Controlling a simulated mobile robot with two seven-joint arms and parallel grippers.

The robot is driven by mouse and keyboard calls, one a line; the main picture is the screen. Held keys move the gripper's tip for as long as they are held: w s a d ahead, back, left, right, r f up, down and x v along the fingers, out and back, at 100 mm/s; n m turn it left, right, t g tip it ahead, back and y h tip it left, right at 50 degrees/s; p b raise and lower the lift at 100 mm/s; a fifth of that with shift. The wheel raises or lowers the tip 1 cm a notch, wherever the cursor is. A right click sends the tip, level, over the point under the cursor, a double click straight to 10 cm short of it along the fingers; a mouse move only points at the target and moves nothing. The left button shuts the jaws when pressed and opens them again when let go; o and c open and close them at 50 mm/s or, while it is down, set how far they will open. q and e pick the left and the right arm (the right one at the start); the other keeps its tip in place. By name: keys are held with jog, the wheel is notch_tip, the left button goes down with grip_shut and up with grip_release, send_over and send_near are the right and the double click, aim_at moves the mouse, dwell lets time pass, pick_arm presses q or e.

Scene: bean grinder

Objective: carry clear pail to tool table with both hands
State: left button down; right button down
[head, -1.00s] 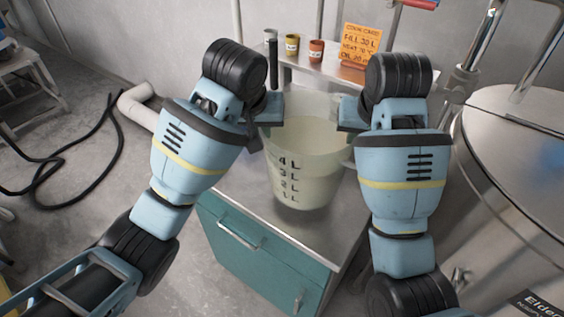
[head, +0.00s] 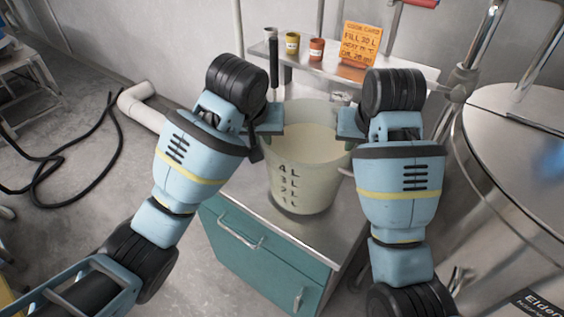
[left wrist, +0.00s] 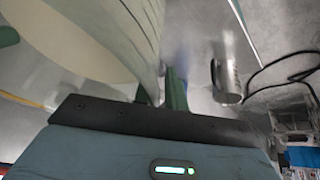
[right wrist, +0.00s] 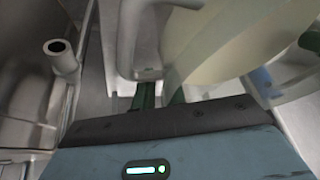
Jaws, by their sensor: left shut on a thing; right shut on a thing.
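The clear pail (head: 303,180) holds a pale cream liquid and has dark litre marks on its front. It is upright over the steel top of the teal cabinet table (head: 345,215); I cannot tell whether its base touches. My left gripper (head: 270,128) is shut on the pail's left rim side. My right gripper (head: 348,128) is shut on its right side. The pail wall also shows in the left wrist view (left wrist: 125,40) and in the right wrist view (right wrist: 225,45). The fingertips are partly hidden behind the gripper bodies.
A wall shelf (head: 330,70) behind the pail holds small cups (head: 316,48) and an orange cook card (head: 360,43). A large steel vessel (head: 510,190) stands close on the right. A black hose (head: 70,165) lies on the floor at left.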

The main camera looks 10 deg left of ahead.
pick_arm(q)
jog(key=shift+w+f, duration=0.1)
jog(key=shift+f, duration=0.45)
pick_arm(e)
jog(key=shift+w+d+f, duration=0.1)
jog(key=shift+f, duration=0.55)
pick_arm(q)
jog(key=c, duration=1.7)
grip_release()
jog(key=shift+f, duration=0.15)
pick_arm(e)
jog(key=c, duration=1.7)
grip_release()
jog(key=shift+f, duration=0.15)
pick_arm(q)
jog(key=shift+o, duration=1.2)
jog(key=shift+s, duration=0.25)
pick_arm(e)
jog(key=shift+o, duration=1.2)
jog(key=shift+s, duration=0.25)
pick_arm(q)
jog(key=shift+w+f, duration=0.1)
pick_arm(e)
jog(key=shift+w, duration=0.1)
pick_arm(q)
jog(key=v, duration=0.6)
jog(key=shift+w, duration=0.1)
jog(key=v, duration=0.6)
